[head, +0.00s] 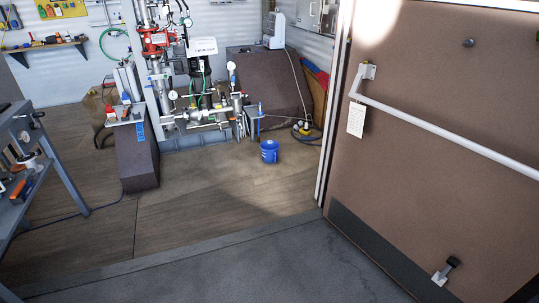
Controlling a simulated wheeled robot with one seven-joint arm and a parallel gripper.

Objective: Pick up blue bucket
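The blue bucket (269,152) stands upright on the wooden floor, in the middle of the head view. It is beyond the doorway, in front of the pipework and to the left of the door frame. It has a pale marking on its side and looks small from here. Nothing covers it. My gripper is not in view, so I cannot see whether it is open or shut.
An open brown door (430,150) with a long push bar (440,132) fills the right. A grey threshold (200,268) crosses the front. Valve pipework (200,115) stands behind the bucket. A workbench (30,165) is at left. The floor (210,195) before the bucket is clear.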

